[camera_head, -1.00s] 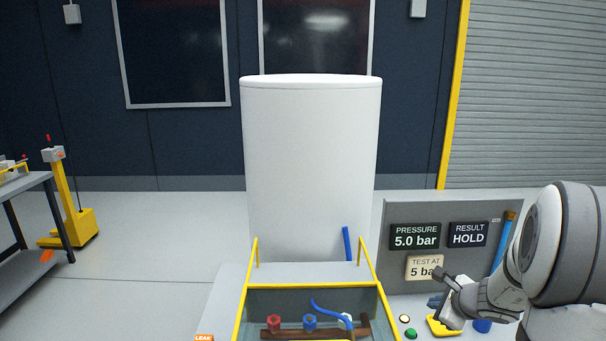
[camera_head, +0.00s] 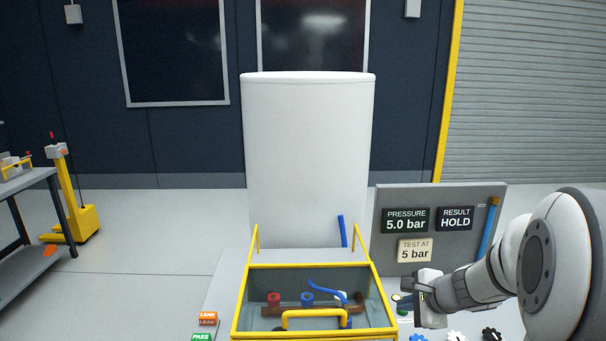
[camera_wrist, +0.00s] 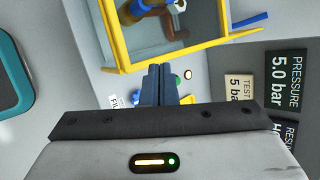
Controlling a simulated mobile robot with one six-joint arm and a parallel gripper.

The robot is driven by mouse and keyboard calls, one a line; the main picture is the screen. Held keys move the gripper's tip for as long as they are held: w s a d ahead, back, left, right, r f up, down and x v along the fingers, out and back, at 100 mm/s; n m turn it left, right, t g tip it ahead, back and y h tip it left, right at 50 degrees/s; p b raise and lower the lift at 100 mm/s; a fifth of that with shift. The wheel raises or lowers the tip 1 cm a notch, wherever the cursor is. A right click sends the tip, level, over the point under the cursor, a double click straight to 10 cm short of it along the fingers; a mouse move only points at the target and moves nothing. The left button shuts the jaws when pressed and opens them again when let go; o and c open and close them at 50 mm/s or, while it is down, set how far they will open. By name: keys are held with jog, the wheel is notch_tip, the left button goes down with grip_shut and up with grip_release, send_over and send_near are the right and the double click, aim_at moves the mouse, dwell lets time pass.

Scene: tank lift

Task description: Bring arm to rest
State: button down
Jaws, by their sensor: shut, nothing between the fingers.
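My arm comes in from the right in the head view, its wrist bent over the right side of the bench. My gripper (camera_wrist: 160,70) shows in the wrist view with its two dark fingers together and nothing between them. In the head view the gripper (camera_head: 408,300) is beside the yellow-framed box, in front of the grey panel, partly hidden by its own body. The fingers appear apart from the box and the panel.
A yellow-framed box (camera_head: 252,322) with valves and a pipe stands on the bench. A grey panel (camera_head: 385,265) reads 5.0 bar and HOLD. A tall white tank (camera_head: 307,150) stands behind. LEAK and PASS tags (camera_head: 208,318) lie at the left.

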jog(key=s+a+n+g+b, duration=0.3)
jog(key=s+a+n, duration=0.6)
jog(key=s, duration=0.1)
jog(key=s+d+n+g+h+b, duration=0.1)
jog(key=s+n+h, duration=0.2)
jog(key=s+n, duration=0.6)
jog(key=shift+s+f+g+h+b, duration=0.3)
jog(key=shift+s+f+g+h, duration=0.1)
jog(key=shift+s, duration=0.7)
